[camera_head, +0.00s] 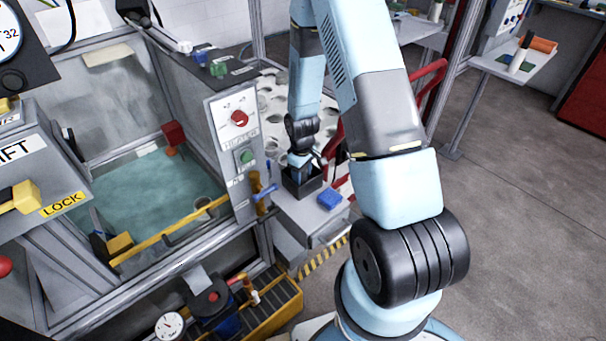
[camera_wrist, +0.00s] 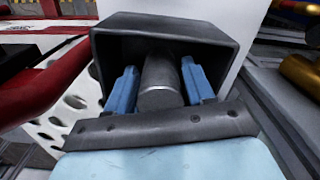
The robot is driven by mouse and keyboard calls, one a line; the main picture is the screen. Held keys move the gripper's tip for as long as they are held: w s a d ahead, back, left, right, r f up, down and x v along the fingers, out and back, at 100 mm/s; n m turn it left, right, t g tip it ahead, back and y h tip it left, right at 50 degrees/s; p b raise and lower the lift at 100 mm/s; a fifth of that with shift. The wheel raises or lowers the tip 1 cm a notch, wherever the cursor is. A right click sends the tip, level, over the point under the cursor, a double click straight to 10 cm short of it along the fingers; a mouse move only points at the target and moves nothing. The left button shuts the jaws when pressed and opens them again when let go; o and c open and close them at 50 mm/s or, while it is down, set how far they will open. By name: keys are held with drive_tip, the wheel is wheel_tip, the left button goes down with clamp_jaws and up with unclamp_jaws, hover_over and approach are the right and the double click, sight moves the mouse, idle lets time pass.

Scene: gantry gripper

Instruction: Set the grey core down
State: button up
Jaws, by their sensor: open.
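The grey core (camera_wrist: 160,92) is a short cylinder inside a dark open box (camera_wrist: 226,50). My gripper (camera_wrist: 159,68) has its two blue fingers in the box, one on each side of the core. The fingers are open, with narrow gaps beside the core. In the head view the dark box (camera_head: 312,187) stands on a pale ledge beside the tank's control panel. My gripper (camera_head: 299,172) reaches down into it there. The core is hidden in the head view, and the lower ends of the fingers are hard to make out.
A blue block (camera_head: 330,199) lies on the ledge right of the box. A white rack with round holes (camera_head: 272,100) is behind it. A red rail (camera_wrist: 45,88) runs close on the left in the wrist view. A brass-coloured part (camera_wrist: 300,72) is at right.

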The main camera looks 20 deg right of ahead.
wheel_tip(320, 180, up, 12)
drive_tip(key=shift+r, duration=0.15)
drive_tip(key=s+r+m+t, duration=0.15)
drive_tip(key=s+r, duration=0.25)
drive_tip(key=r, duration=0.7)
drive_tip(key=s+r+m+t, duration=0.1)
drive_tip(key=s+r+m, duration=0.15)
drive_tip(key=r, duration=0.85)
drive_tip(key=s+r+m+t, duration=0.1)
drive_tip(key=s+r, duration=0.5)
drive_tip(key=s, duration=0.3)
drive_tip(key=s+r+m+t, duration=0.2)
drive_tip(key=s+r, duration=0.5)
drive_tip(key=s, duration=0.2)
drive_tip(key=shift+s+d, duration=0.2)
drive_tip(key=shift+d, duration=0.1)
drive_tip(key=shift+s, duration=0.1)
